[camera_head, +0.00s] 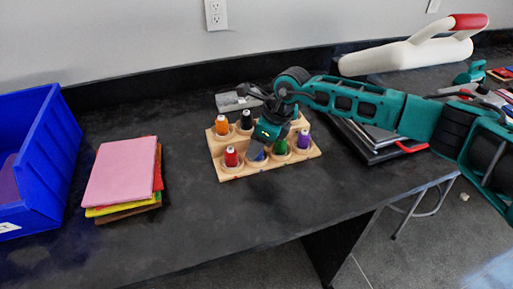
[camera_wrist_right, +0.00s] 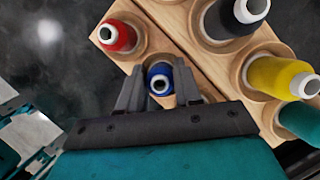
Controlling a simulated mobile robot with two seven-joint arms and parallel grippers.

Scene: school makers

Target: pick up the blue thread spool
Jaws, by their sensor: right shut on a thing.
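The blue thread spool (camera_wrist_right: 158,78) sits between the two fingers of my right gripper (camera_wrist_right: 160,88) in the right wrist view, and the gripper is shut on it. In the head view a bit of the blue spool (camera_head: 259,155) shows below my right gripper (camera_head: 262,146), at the front row of the wooden spool holder (camera_head: 236,175). I cannot tell whether the spool is still seated in its hole or slightly raised. My left gripper is not in view.
A red spool (camera_head: 231,157) stands left of the blue one and a green spool (camera_head: 281,147) right of it. Orange (camera_head: 222,126), black (camera_head: 247,120) and purple (camera_head: 304,140) spools stand around. A felt stack (camera_head: 122,172) and blue bin (camera_head: 40,155) are left; the front table is clear.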

